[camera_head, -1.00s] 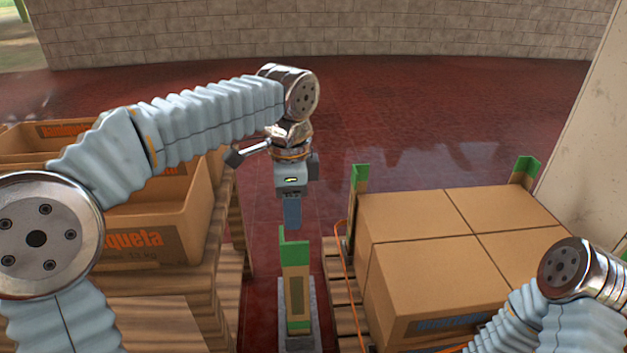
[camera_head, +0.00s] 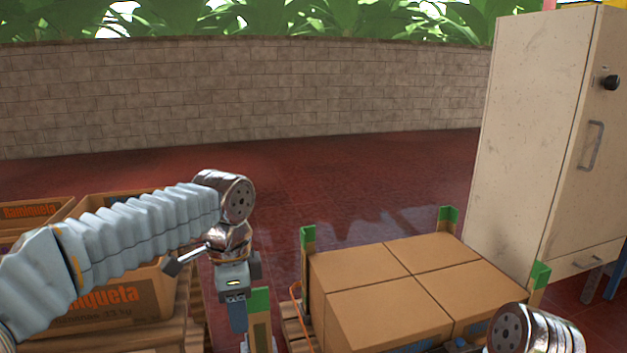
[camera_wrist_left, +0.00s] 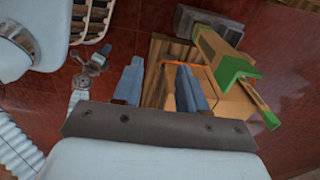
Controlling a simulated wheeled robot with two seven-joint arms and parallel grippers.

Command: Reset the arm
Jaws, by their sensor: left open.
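My left arm reaches in from the left in the head view, and its gripper (camera_head: 238,318) points down beside a green-topped post (camera_head: 259,305). In the left wrist view the two blue-grey fingers of this gripper (camera_wrist_left: 158,88) stand apart with nothing held between them. The green-topped post also shows in the left wrist view (camera_wrist_left: 212,52), to the right of the fingers. Of my right arm only a metal joint shows at the bottom right of the head view; its gripper is out of sight.
Closed cardboard boxes (camera_head: 385,290) sit on a pallet with green-capped corner posts. Open cardboard crates (camera_head: 125,300) are stacked on the left. A beige cabinet (camera_head: 525,140) stands at the right. Red floor (camera_head: 350,185) lies open up to the block wall (camera_head: 250,95).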

